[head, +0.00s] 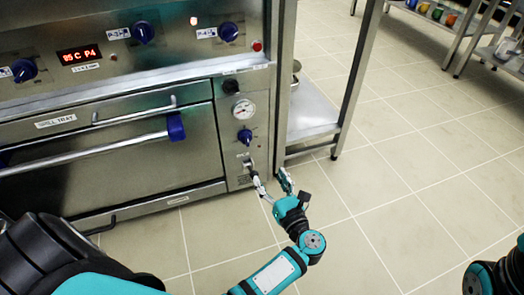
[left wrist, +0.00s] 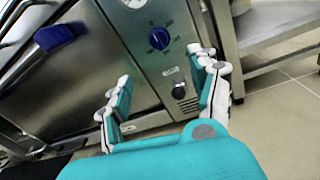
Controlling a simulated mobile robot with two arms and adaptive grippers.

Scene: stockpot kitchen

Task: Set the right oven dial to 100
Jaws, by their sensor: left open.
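A blue dial (head: 245,137) sits on the steel panel at the oven's right side, under a round gauge (head: 243,109). It also shows in the left wrist view (left wrist: 159,39), with marks around it too small to read. A small black switch (left wrist: 179,91) is below it. My left gripper (head: 268,182) is open and empty, in front of and below the dial. In the left wrist view its fingers (left wrist: 166,88) stand apart on either side of the panel, with the dial beyond them and not touched. My right gripper is out of view.
The oven door has a long bar handle (head: 85,153) with a blue end. Other blue knobs (head: 143,32) and a red display (head: 79,55) are on the upper panel. A steel shelf unit (head: 312,112) stands right of the oven. The tiled floor (head: 400,190) is clear.

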